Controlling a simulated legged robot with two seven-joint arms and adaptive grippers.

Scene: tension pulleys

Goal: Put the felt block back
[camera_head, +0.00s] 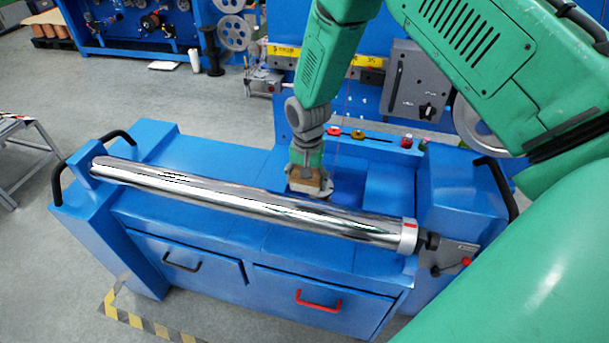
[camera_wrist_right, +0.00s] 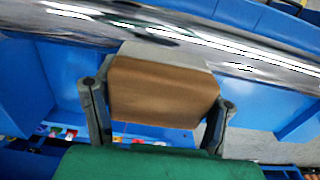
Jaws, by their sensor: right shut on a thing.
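My right gripper (camera_head: 306,177) is on the green arm and reaches down behind the chrome roller. It is shut on the felt block (camera_head: 305,186), a brown block with a pale underside. In the right wrist view the felt block (camera_wrist_right: 163,92) sits between the two grey fingers of the gripper (camera_wrist_right: 160,108). The block is close behind the roller, above the blue machine top; whether it touches anything is unclear. A grey, plate-like thing (camera_head: 318,195) shows partly beside and below the block. My left gripper is not in view.
The long chrome roller (camera_head: 250,203) spans the blue bench (camera_head: 150,215) between two end blocks. Black handles (camera_head: 117,136) rise at the ends. A red-handled drawer (camera_head: 318,302) is in front. A panel with red knobs (camera_head: 405,141) stands behind. Open floor lies at the left.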

